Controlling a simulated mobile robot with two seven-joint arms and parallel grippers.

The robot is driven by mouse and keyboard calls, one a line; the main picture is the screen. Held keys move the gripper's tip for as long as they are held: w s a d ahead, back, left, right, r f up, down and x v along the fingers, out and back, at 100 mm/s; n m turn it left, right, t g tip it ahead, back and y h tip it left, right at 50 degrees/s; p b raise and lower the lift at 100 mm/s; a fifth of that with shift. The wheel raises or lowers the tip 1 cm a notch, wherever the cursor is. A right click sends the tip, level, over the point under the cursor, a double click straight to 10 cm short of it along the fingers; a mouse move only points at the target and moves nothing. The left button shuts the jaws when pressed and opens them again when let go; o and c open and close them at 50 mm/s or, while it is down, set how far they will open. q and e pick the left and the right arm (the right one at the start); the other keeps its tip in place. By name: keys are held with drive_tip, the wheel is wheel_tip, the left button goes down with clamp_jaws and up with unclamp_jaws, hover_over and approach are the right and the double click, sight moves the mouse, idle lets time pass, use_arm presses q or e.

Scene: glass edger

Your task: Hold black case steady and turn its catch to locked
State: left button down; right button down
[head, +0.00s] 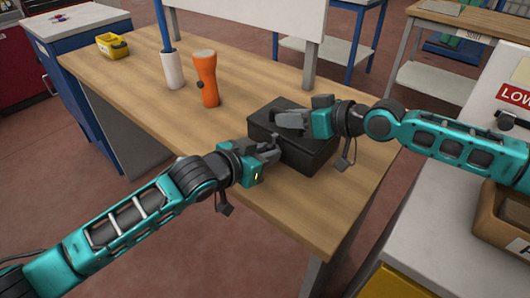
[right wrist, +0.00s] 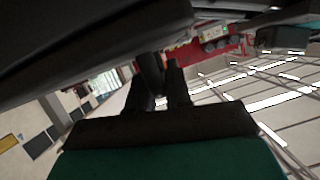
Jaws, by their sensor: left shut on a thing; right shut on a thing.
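The black case (head: 313,157) sits on the wooden table near its right end. My left gripper (head: 275,152) is shut at the case's near left side, its fingertips against that side. My right gripper (head: 284,119) reaches in from the right and is shut low over the case's top. In the right wrist view its dark fingers (right wrist: 166,85) are close together, with a large dark surface above them. The catch cannot be made out, and the grippers cover parts of the case, so how the catch is turned does not show.
An orange flashlight (head: 207,79) and a white cylinder with a blue rod (head: 173,70) stand on the wooden table (head: 140,88). A yellow bin (head: 112,46) is at its far left. A brown bin (head: 503,222) sits on the light surface at right.

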use_arm(q)
drive_tip(key=c, duration=1.2)
unclamp_jaws()
drive_tip(key=shift+o, duration=0.2)
drive_tip(key=v, duration=1.2)
use_arm(e)
drive_tip(key=c, duration=1)
unclamp_jaws()
drive_tip(key=shift+o, duration=0.2)
drive_tip(key=shift+d, duration=0.1)
